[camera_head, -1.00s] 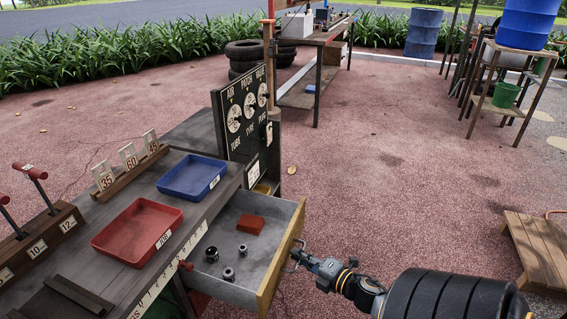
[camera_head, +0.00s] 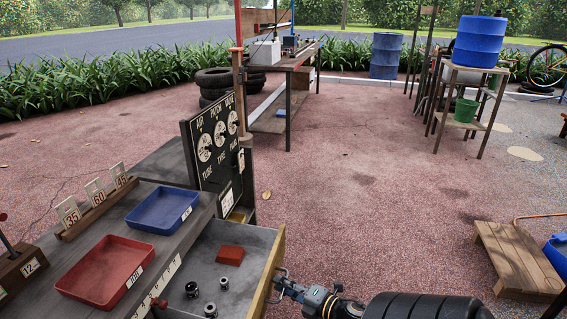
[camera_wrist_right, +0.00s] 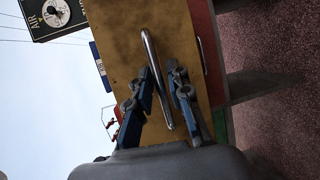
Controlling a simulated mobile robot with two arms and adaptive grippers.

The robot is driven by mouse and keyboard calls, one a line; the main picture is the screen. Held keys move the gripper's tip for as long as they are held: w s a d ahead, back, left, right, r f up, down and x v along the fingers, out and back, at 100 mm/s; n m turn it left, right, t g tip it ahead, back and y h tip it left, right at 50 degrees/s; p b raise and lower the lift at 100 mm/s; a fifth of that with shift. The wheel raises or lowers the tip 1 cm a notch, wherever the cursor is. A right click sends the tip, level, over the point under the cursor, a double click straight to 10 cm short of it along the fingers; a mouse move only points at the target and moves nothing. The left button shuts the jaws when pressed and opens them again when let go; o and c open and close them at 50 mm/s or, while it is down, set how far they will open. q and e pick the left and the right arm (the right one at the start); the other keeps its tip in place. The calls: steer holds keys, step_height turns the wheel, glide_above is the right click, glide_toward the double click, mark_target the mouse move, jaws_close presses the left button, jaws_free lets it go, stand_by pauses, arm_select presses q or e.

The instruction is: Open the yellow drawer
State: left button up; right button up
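The yellow-fronted drawer (camera_head: 271,276) stands pulled out from the workbench, its grey tray showing. Inside lie a red block (camera_head: 230,255) and several small dark metal parts (camera_head: 192,289). My right gripper (camera_head: 284,284) is at the drawer's metal handle. In the right wrist view, the yellow front (camera_wrist_right: 115,40) carries a bar handle (camera_wrist_right: 149,48), which runs between the fingers of my right gripper (camera_wrist_right: 161,72). The fingers stand apart on either side of the bar, not visibly clamped on it. My left gripper is not in view.
On the bench are a red bin (camera_head: 104,272), a blue bin (camera_head: 162,210) and number cards (camera_head: 95,191). A black gauge board (camera_head: 213,145) stands behind the drawer. A wooden pallet (camera_head: 515,257) lies at right. The red ground beyond the drawer is clear.

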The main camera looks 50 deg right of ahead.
steer(key=s+r, duration=0.2)
steer(key=s, duration=0.9)
steer(key=shift+s, duration=0.4)
